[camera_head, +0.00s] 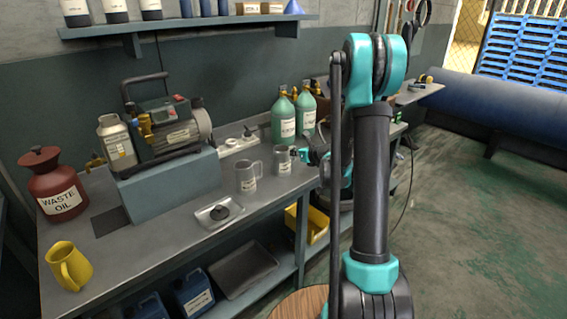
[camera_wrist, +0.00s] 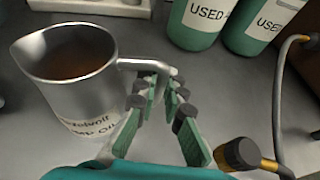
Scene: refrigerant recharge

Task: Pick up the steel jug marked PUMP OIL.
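A steel jug (camera_wrist: 75,75) with brownish liquid in it stands upright on the bench, at the left of the wrist view. Its label is only partly readable; "OIL" can be made out. Its handle points toward my gripper (camera_wrist: 163,100), whose fingers are apart, one on each side of the handle's outer end. I see no clear contact. In the head view this jug (camera_head: 283,160) is the farther of two steel jugs, and my gripper (camera_head: 301,154) is at its right side. The nearer steel jug (camera_head: 247,178) has a label too small to read.
Green bottles (camera_head: 284,120), marked USED in the wrist view (camera_wrist: 195,22), stand behind the jug. A brass-and-black fitting and hose (camera_wrist: 245,155) lie at my gripper's right. A pump (camera_head: 170,130), red WASTE OIL can (camera_head: 55,185) and yellow jug (camera_head: 68,266) stand farther left.

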